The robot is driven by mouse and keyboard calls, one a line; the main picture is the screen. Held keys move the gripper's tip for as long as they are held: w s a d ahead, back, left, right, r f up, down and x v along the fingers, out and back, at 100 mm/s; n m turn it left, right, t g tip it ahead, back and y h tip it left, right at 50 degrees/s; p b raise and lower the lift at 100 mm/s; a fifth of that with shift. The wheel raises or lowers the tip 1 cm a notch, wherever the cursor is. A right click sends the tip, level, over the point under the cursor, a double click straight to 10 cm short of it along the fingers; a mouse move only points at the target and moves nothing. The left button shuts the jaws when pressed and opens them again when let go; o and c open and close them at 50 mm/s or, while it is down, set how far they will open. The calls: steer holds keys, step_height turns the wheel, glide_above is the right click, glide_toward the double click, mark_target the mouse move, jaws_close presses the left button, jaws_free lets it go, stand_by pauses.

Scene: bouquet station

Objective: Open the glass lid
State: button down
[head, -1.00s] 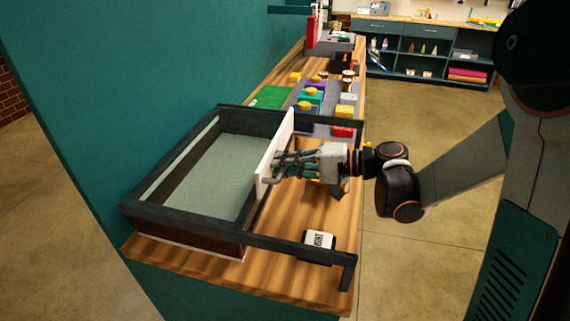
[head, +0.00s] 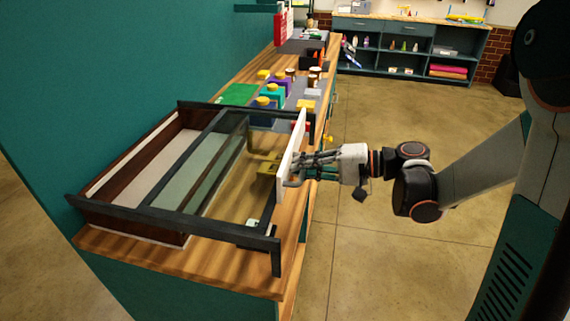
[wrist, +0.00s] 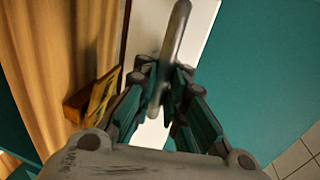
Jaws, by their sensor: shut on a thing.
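The glass lid (head: 218,165) is a pane in a dark frame with a white front panel (head: 287,160). It rides on dark rails over a brown box and sits partly slid toward my arm, so the left part of the box (head: 150,160) is uncovered. A grey bar handle stands on the white panel; in the wrist view the handle (wrist: 176,40) runs between my fingers. My gripper (head: 300,168) is shut on the handle; it also shows in the wrist view (wrist: 160,90).
The wooden counter (head: 215,262) carries the box. A yellow block (head: 267,167) shows under the glass. Behind are a green mat (head: 238,94), colored blocks and jars. Open floor (head: 375,265) lies right of the counter. A shelf unit (head: 410,50) stands at the back.

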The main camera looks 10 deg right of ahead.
steer(key=shift+f+v, duration=0.15)
steer(key=shift+v, duration=0.6)
steer(key=shift+f+v, duration=0.15)
steer(key=shift+v, duration=0.55)
steer(key=shift+d, duration=0.1)
steer(key=c, duration=1.9)
jaws_free()
steer(key=shift+d+r, duration=0.1)
steer(key=v, duration=1.1)
steer(key=shift+s+d, duration=0.25)
steer(key=shift+d, duration=0.1)
